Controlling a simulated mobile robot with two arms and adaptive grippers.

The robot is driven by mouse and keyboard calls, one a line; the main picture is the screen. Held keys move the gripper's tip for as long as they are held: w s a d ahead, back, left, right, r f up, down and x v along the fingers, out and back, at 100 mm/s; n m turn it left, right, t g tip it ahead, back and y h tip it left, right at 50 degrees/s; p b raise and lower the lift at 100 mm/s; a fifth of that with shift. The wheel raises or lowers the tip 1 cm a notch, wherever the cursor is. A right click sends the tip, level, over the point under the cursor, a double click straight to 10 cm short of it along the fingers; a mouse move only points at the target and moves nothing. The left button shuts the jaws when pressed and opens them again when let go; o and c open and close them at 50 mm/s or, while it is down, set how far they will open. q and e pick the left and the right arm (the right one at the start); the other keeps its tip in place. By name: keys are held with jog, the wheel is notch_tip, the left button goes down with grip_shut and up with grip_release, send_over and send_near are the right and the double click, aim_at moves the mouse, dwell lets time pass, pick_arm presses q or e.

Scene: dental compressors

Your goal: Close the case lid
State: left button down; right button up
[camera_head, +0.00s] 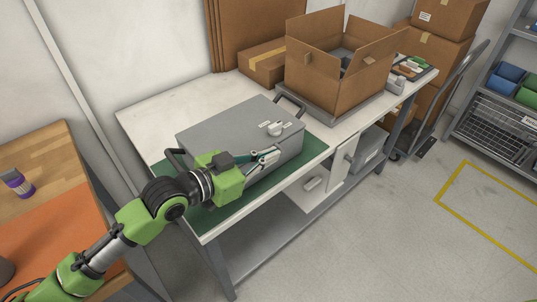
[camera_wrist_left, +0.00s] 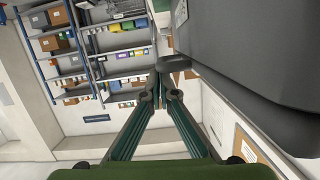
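The grey case (camera_head: 225,128) sits on a green mat (camera_head: 312,150) on the white workbench. Its lid lies flat on top and looks down; whether a thin gap remains at the seam I cannot tell. My left gripper (camera_head: 272,157) is at the near side of the case, by its right part. In the left wrist view the fingers (camera_wrist_left: 163,82) meet at the tips with nothing visible between them, and the dark case (camera_wrist_left: 245,60) fills the upper right. Whether the fingertips touch the case is unclear. My right gripper is not in view.
An open cardboard box (camera_head: 335,80) stands on the bench behind the case, to the right. Black handles (camera_head: 290,104) stick out from the case's sides. A wooden table (camera_head: 45,170) with a purple-banded bottle (camera_head: 18,184) is at left.

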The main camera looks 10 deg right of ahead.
pick_arm(q)
jog(key=shift+s+f, duration=0.1)
jog(key=shift+f, duration=0.25)
